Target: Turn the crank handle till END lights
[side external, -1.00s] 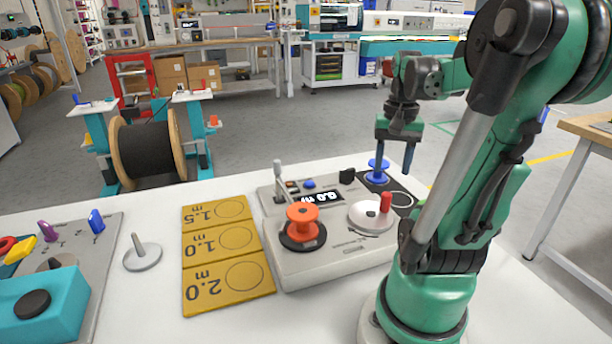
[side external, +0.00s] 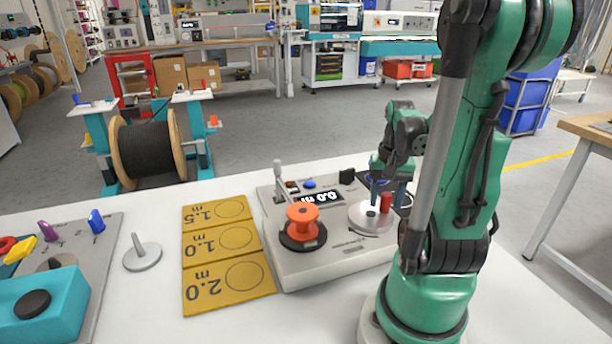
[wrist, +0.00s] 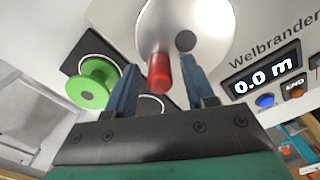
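The red crank handle (side external: 386,203) stands upright near the rim of the round white crank disc (side external: 366,219) on the grey machine. In the wrist view the handle (wrist: 159,72) sits between the two blue fingers of my gripper (wrist: 158,84), with a gap on each side. My gripper (side external: 382,194) is open and lowered at the disc. The display (wrist: 262,75) reads 0.0 m. The END lamp (wrist: 295,88) beside it looks dull, not clearly lit.
An orange spool (side external: 303,222) stands on the machine's near side. A spool that looks green in the wrist view (wrist: 93,84) stands close to my fingers. A lever (side external: 280,180) rises at the back left. Yellow length cards (side external: 226,286) lie to the left.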

